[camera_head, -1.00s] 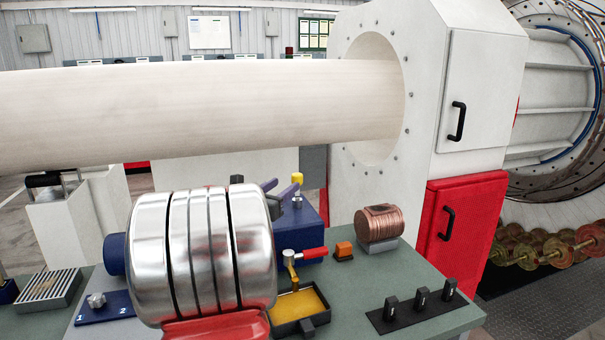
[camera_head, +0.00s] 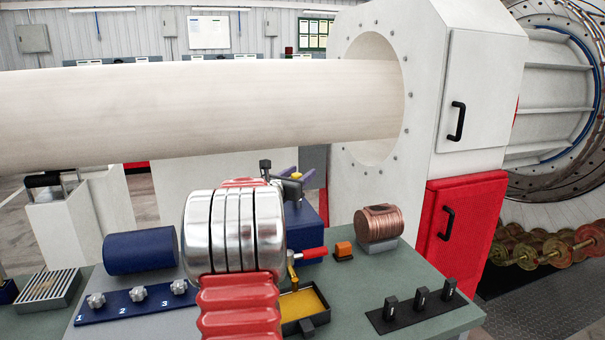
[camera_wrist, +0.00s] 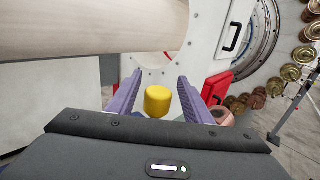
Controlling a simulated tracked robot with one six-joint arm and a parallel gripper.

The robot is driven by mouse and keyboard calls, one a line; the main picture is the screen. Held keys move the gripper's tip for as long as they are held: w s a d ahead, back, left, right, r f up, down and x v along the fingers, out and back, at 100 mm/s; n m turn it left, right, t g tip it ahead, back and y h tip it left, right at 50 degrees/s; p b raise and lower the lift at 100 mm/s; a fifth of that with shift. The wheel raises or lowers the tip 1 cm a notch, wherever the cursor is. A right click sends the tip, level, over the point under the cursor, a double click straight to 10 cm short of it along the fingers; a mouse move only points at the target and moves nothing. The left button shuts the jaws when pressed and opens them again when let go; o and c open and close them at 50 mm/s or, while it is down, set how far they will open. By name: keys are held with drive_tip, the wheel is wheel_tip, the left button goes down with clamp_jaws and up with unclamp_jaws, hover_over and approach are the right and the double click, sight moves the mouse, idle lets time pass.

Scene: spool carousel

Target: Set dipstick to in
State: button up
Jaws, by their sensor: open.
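The dipstick's yellow knob (camera_wrist: 158,103) shows in the wrist view between the two purple fingers of my gripper (camera_wrist: 160,78), with a gap on each side. In the head view the knob (camera_head: 297,175) is a small yellow spot above the blue box (camera_head: 303,222), mostly hidden by my gripper (camera_head: 294,176). My gripper is open and holds nothing. The dipstick's rod is not visible, so I cannot tell how deep it sits.
A red-handled valve (camera_head: 312,253) stands over a yellow tray (camera_head: 304,304). A copper spool (camera_head: 379,223), an orange block (camera_head: 343,250) and black switches (camera_head: 421,297) are to the right. A blue cylinder (camera_head: 138,251) and numbered knobs (camera_head: 138,294) are left. A large pale tube (camera_head: 180,110) spans above.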

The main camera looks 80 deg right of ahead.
drive_tip(key=shift+x, duration=1)
drive_tip(key=shift+c, duration=0.5)
drive_tip(key=shift+s, duration=0.1)
clamp_jaws()
